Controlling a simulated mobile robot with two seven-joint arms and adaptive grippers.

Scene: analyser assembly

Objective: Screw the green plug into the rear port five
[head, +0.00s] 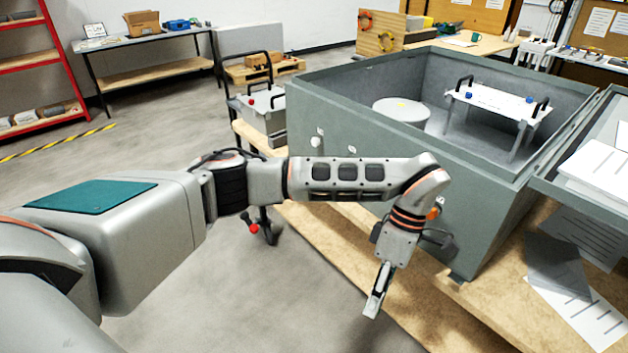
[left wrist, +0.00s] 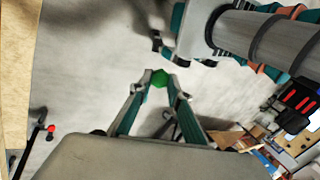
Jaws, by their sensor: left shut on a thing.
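My left gripper (head: 376,302) hangs in front of the grey analyser box (head: 390,200), over the near edge of the wooden table, pointing down. In the left wrist view its two fingers (left wrist: 160,84) are shut on the green plug (left wrist: 160,78), with floor behind it. The plug cannot be made out in the head view. The box's left-hand side wall carries small white fittings (head: 316,141); no port numbers can be read. My right gripper is in neither view.
The box is open and holds a white cylinder (head: 402,111) and a white plate on legs (head: 497,102). Papers (head: 590,310) lie on the wooden table (head: 480,310) at right. A cart (head: 262,112) stands behind the box's left end. Open floor lies left of the table.

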